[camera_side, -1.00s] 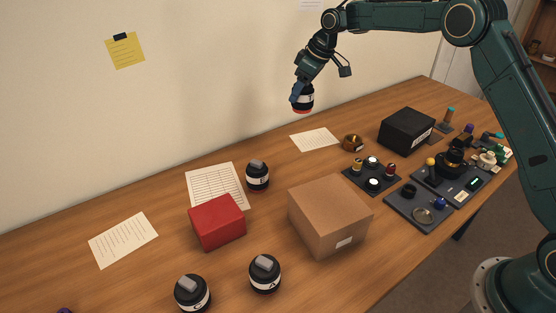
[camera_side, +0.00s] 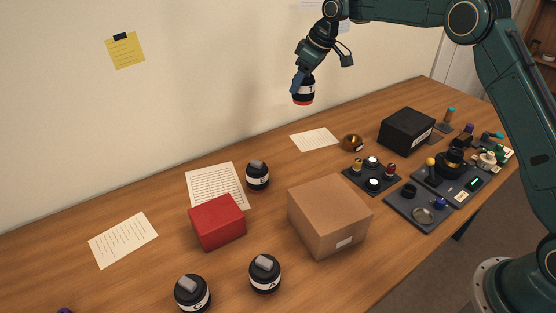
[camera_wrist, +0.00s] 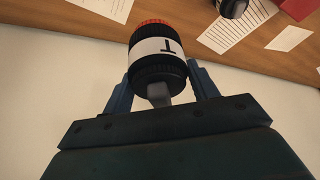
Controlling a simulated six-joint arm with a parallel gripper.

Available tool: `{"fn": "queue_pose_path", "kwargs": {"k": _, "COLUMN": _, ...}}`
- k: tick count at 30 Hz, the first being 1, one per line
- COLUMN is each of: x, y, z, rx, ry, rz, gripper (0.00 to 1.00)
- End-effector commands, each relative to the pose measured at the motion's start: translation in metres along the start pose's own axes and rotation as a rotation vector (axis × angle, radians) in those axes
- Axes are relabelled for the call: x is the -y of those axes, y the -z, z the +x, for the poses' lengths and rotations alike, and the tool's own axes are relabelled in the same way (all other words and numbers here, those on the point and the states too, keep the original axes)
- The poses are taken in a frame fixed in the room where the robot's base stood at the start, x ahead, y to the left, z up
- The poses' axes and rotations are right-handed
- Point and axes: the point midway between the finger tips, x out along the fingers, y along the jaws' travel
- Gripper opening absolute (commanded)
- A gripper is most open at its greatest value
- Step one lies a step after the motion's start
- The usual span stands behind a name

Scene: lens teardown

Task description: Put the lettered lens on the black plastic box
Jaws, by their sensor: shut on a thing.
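My gripper (camera_side: 298,84) is shut on a lettered lens (camera_side: 304,92), a black cylinder with a white band and a red rim. It holds the lens in the air, well above the back of the table. In the wrist view the lens (camera_wrist: 157,55) sits between the two fingers (camera_wrist: 160,88), and its band carries a letter that looks like a T. The black plastic box (camera_side: 406,131) stands on the table at the right, with a white label on its front. Its top is bare. The gripper and lens are to the left of it and higher.
Other lettered lenses stand at the back (camera_side: 257,176), front middle (camera_side: 265,274) and front left (camera_side: 192,294). A red box (camera_side: 217,222) and a cardboard box (camera_side: 329,214) stand mid-table. A brass bowl (camera_side: 352,143) and dark trays with small parts (camera_side: 421,209) lie near the black box.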

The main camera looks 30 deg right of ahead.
Motion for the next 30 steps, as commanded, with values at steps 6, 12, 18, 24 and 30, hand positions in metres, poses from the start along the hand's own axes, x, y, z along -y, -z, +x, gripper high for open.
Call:
{"fn": "queue_pose_path", "kwargs": {"k": 6, "x": -0.019, "y": -0.007, "z": -0.012, "rx": -0.005, "ry": -0.015, "rz": 0.028, "gripper": 0.17}}
{"fn": "queue_pose_path", "kwargs": {"k": 12, "x": -0.058, "y": -0.029, "z": -0.035, "rx": -0.005, "ry": -0.042, "rz": 0.092, "gripper": 0.17}}
{"fn": "queue_pose_path", "kwargs": {"k": 18, "x": -0.108, "y": -0.064, "z": -0.069, "rx": -0.005, "ry": -0.078, "rz": 0.18, "gripper": 0.17}}
{"fn": "queue_pose_path", "kwargs": {"k": 24, "x": -0.153, "y": -0.107, "z": -0.106, "rx": -0.005, "ry": -0.114, "rz": 0.269, "gripper": 0.17}}
{"fn": "queue_pose_path", "kwargs": {"k": 30, "x": -0.192, "y": -0.156, "z": -0.143, "rx": -0.005, "ry": -0.15, "rz": 0.358, "gripper": 0.17}}
